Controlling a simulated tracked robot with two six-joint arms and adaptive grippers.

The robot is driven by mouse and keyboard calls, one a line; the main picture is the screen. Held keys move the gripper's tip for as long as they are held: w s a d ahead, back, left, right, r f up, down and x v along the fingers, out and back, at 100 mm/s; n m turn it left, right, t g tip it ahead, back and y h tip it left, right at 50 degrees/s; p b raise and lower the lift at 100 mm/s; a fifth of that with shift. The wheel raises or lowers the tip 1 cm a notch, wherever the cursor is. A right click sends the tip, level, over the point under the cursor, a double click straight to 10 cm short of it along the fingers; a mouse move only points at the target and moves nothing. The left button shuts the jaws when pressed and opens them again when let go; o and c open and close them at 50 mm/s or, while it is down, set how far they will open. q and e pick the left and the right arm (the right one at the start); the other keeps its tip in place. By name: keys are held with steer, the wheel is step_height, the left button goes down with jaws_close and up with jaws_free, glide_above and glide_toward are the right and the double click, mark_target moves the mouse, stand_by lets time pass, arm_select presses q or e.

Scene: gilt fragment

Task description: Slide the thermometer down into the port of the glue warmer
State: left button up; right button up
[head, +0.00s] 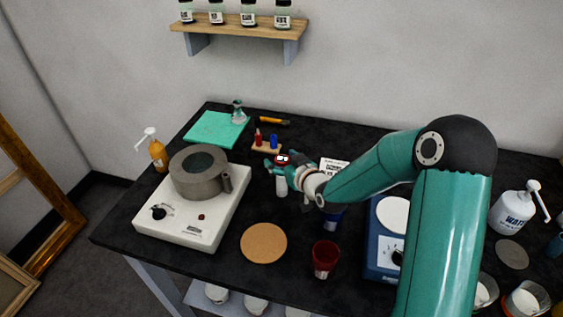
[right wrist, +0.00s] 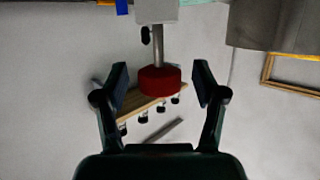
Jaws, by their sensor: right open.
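The thermometer has a red head (head: 282,159) and a metal stem, which shows in the right wrist view (right wrist: 157,48). Its stem runs into a pale grey-white holder (head: 282,186) on the table. My right gripper (right wrist: 160,85) is open, with one finger on each side of the red head and a gap visible to each; I see no grip on it. The glue warmer (head: 178,218) is a white box with a grey pot, left of the gripper. A small grey tube, seemingly the port (head: 227,183), is on the pot's right side. My left gripper is not in view.
A cork disc (head: 264,243) and a red cup (head: 325,258) are in front. A small rack with red and blue items (head: 266,146) and a green mat (head: 215,129) are behind. An orange pump bottle (head: 157,152) stands left of the warmer. A blue device (head: 383,248) is right.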

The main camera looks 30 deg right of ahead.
steer(key=c, duration=1.2)
steer(key=shift+o, duration=0.2)
